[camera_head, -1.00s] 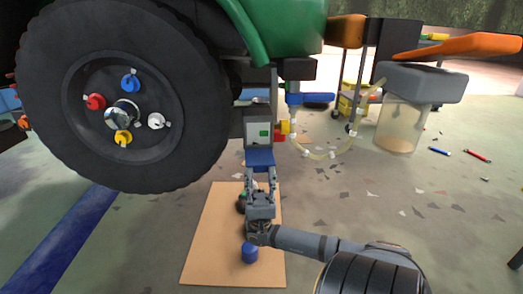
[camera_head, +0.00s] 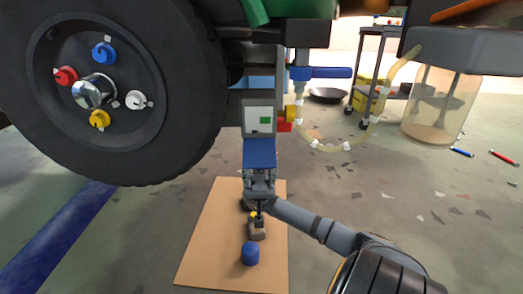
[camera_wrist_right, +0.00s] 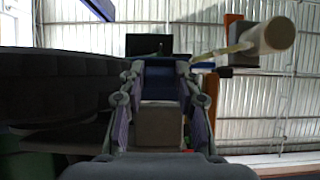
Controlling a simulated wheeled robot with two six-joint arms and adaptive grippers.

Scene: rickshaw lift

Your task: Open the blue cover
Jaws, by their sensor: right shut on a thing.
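The blue cover (camera_head: 259,153) hangs at the front of a grey box (camera_head: 259,118) with a white panel and green square, beside the large black wheel. My right gripper (camera_head: 259,176) is at the cover's lower edge, shut on it. In the right wrist view the two fingers (camera_wrist_right: 158,82) stand on either side of the blue cover (camera_wrist_right: 161,67), with a grey block in front of it. The exact contact is hard to see. My left gripper is out of view.
The wheel (camera_head: 180,90) stands close on the left. A clear jar (camera_head: 437,105) and a looped hose (camera_head: 345,148) are on the right. A cardboard sheet (camera_head: 215,235) lies on the floor below, with a blue-capped item (camera_head: 250,253). Floor to the right is mostly open.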

